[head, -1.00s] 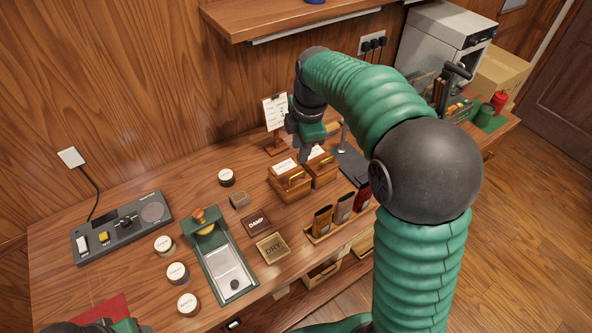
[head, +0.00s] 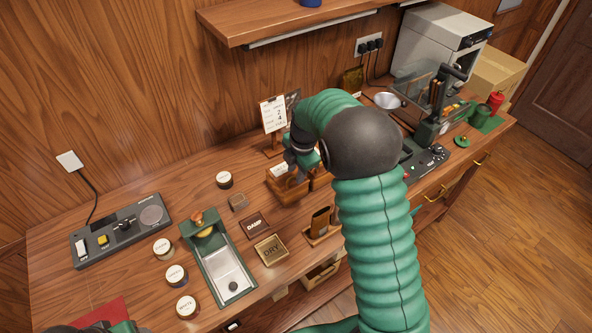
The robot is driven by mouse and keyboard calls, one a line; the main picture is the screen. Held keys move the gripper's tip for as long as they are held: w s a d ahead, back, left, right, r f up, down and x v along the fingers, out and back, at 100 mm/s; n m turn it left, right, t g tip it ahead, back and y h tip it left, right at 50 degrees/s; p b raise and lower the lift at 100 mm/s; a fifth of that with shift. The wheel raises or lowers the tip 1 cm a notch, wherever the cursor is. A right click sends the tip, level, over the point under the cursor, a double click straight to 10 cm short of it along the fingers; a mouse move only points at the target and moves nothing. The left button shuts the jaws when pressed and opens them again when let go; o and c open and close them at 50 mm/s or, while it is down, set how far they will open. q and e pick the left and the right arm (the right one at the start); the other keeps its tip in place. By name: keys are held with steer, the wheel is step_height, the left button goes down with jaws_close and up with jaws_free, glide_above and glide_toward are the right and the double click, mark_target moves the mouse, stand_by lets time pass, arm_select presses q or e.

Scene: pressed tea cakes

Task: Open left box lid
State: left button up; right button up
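The left box (head: 287,192) is a small wooden box with a white label on its lid, at the middle of the table in the head view. My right gripper (head: 300,177) is down at this box, at its right side by the lid and handle. Its fingers are mostly hidden by my own wrist, so I cannot tell whether they are apart or touch the handle. The lid looks in place. The right box (head: 318,181) stands beside it, mostly hidden behind my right arm.
In front of the boxes lie the DAMP tile (head: 254,225) and DRY tile (head: 271,249). A green tray (head: 227,268) and several round tins stand to the left. A rack (head: 317,236) with dark holders is close to my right forearm. A label stand (head: 273,125) rises behind.

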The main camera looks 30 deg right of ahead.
steer(key=shift+w+f, duration=0.1)
steer(key=shift+f, duration=0.2)
steer(key=shift+c, duration=0.3)
steer(key=shift+r, duration=0.1)
jaws_close()
stand_by(0.9)
